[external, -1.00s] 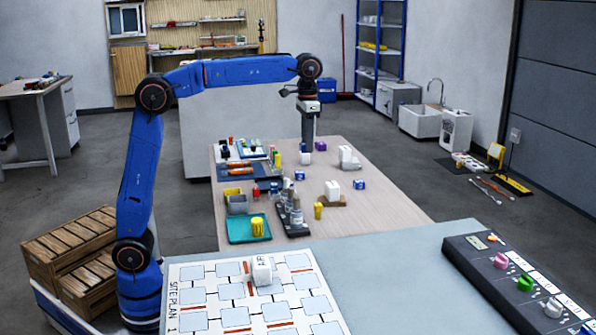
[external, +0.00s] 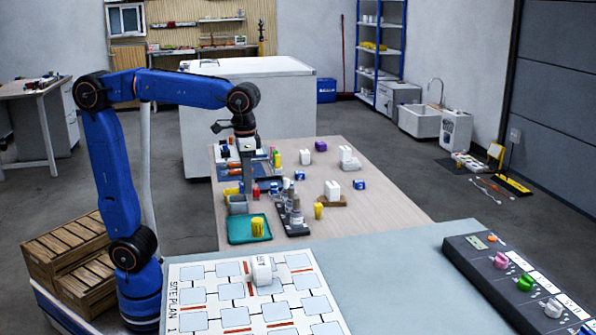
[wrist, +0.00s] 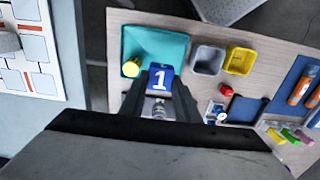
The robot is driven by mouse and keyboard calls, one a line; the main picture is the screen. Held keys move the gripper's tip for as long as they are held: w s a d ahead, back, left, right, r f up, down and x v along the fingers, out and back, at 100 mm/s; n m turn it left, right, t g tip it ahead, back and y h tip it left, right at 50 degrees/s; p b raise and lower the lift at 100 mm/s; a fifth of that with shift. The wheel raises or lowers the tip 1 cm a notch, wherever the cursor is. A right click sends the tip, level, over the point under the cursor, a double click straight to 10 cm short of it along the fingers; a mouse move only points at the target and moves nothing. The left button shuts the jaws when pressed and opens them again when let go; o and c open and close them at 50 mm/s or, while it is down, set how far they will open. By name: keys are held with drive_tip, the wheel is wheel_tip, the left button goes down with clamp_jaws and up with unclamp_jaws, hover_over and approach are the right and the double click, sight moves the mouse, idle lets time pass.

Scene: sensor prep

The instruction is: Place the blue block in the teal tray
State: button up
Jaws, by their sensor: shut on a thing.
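A blue block with a white "1" (wrist: 160,76) sits between my fingertips in the wrist view. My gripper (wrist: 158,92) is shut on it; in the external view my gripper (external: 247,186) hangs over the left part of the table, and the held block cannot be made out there. The teal tray (external: 238,235) lies at the table's near left; in the wrist view the tray (wrist: 155,38) is just beyond the block. A yellow cylinder (external: 257,227) stands in the tray.
A grey bin (wrist: 208,60) and a yellow bin (wrist: 239,61) stand beside the tray. A dark rack of bottles (external: 292,215) is to its right. Other blue-and-white blocks (external: 359,184) remain on the table. Part of the tray's floor is clear.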

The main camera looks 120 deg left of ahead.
sight(249, 226)
wheel_tip(249, 226, down, 12)
drive_tip(key=shift+r, duration=0.1)
idle(0.5)
drive_tip(key=o, duration=0.7)
drive_tip(key=shift+o, duration=0.2)
wheel_tip(249, 226, up, 12)
drive_tip(key=shift+r, duration=0.1)
drive_tip(key=s+d+f+m+t, duration=0.2)
drive_tip(key=s+d+f+m, duration=0.2)
drive_tip(key=s+d+f, duration=0.3)
drive_tip(key=s+d+f+m+t, duration=0.2)
drive_tip(key=s+d+f+m, duration=0.3)
drive_tip(key=s+d, duration=0.5)
wheel_tip(249, 226, down, 3)
drive_tip(key=shift+s+r+t, duration=0.2)
drive_tip(key=shift+s+t, duration=0.2)
drive_tip(key=shift+s, duration=0.75)
